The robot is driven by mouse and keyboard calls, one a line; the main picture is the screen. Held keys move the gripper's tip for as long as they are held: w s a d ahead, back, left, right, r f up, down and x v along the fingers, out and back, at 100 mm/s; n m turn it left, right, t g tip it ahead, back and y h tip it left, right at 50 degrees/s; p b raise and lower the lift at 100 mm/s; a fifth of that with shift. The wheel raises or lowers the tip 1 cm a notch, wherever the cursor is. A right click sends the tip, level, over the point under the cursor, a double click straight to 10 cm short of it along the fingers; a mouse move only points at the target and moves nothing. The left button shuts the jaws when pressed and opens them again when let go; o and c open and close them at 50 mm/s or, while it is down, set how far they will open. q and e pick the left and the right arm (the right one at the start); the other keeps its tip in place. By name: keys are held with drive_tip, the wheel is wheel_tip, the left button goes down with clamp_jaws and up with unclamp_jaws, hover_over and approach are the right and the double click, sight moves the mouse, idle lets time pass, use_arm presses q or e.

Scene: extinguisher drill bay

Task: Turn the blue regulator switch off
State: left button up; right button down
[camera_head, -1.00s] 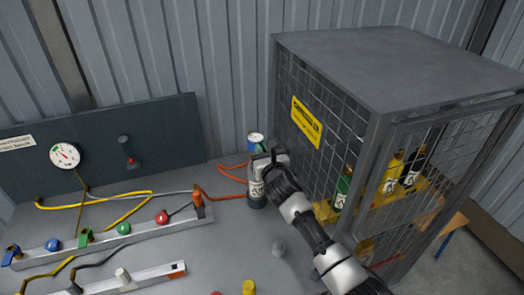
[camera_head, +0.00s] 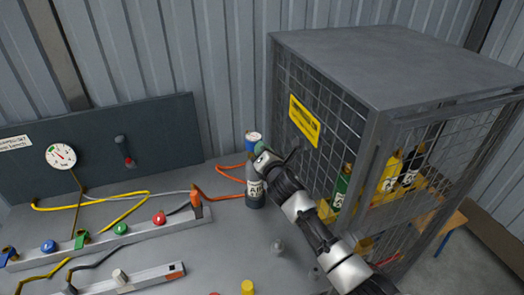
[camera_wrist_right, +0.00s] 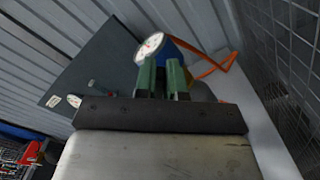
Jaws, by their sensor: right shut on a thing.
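The blue regulator (camera_head: 251,138) with its white round gauge sits on top of a dark, upright bottle with a white label (camera_head: 254,190), just left of the cage. My right gripper (camera_head: 262,158) reaches in from the lower right and is at the regulator. In the right wrist view its two green fingers (camera_wrist_right: 163,78) are close together against the blue body (camera_wrist_right: 184,50), shut on the regulator. The gauge (camera_wrist_right: 150,47) shows beyond the fingertips. The switch itself is hidden by the fingers. My left gripper is not in view.
A wire-mesh cage (camera_head: 390,65) with green, yellow and black bottles stands close on the right of my arm. An orange hose (camera_head: 230,171) runs left from the bottle. A grey panel with a gauge (camera_head: 61,156) and rails with coloured knobs (camera_head: 121,229) lie left.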

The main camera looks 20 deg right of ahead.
drive_tip(key=shift+d+f+m+b, duration=0.15)
drive_tip(key=shift+m+b, duration=0.1)
drive_tip(key=shift+m, duration=1.25)
drive_tip(key=shift+f+m+b, duration=0.2)
drive_tip(key=shift+m, duration=1.3)
drive_tip(key=shift+d+f+m+b, duration=0.15)
drive_tip(key=shift+m+b, duration=0.1)
drive_tip(key=shift+m, duration=1.25)
drive_tip(key=shift+a, duration=0.1)
drive_tip(key=c, duration=1.2)
unclamp_jaws()
drive_tip(key=shift+s, duration=0.1)
drive_tip(key=s+b, duration=0.2)
drive_tip(key=s, duration=0.8)
drive_tip(key=shift+s+d, duration=0.2)
drive_tip(key=shift+s, duration=0.1)
